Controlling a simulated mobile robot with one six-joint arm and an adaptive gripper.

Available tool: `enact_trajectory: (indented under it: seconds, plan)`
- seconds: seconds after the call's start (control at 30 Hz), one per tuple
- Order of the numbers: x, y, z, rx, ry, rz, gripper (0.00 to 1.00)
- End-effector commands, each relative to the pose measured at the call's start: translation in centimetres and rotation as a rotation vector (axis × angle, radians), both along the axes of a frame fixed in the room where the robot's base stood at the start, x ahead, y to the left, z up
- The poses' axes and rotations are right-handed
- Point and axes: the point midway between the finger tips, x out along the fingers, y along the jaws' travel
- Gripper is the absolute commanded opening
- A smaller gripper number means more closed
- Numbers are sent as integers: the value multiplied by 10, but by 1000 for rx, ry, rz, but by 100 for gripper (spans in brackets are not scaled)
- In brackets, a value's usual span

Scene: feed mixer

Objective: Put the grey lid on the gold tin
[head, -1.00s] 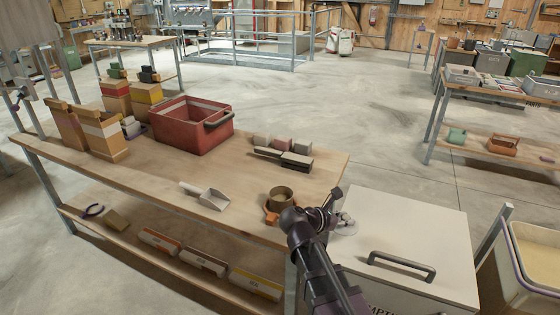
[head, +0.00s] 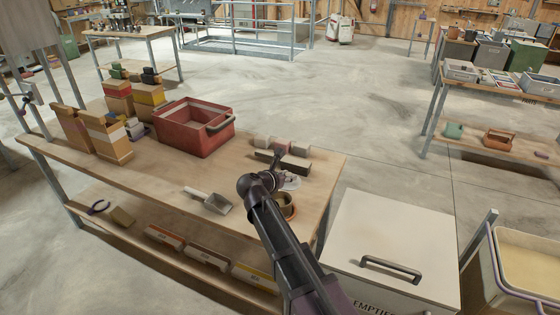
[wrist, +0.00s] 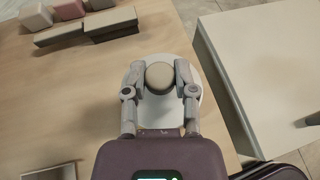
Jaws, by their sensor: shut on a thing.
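The grey lid (wrist: 187,112) is a pale disc with a round beige knob (wrist: 159,76). My gripper (wrist: 160,84) is shut on the knob, one finger on each side. In the head view the lid (head: 292,183) is just beyond the gold tin, and my arm covers part of both. The gold tin (head: 288,208) is on the workbench near its right end, open at the top as far as I can see. In the wrist view the tin is mostly hidden below the lid and my gripper. The exact height of the lid above the bench cannot be told.
A metal scoop (head: 215,203) lies left of the tin. A dark block rack (head: 294,164) and small blocks (head: 268,142) are behind the lid. A red crate (head: 190,128) stands further left. A white bin (head: 400,230) with a black handle stands right of the workbench (head: 160,172).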

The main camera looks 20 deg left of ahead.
Motion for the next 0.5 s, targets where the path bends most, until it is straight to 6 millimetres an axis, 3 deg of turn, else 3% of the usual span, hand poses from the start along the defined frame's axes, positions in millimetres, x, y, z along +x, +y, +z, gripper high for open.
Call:
enact_trajectory:
  seconds: [0.03,0.2,0.5]
  plan:
    - [3,12,9,0,-1,20,0]
    - [4,27,14,0,-2,55,0]
    - [4,29,13,1,-2,60,0]
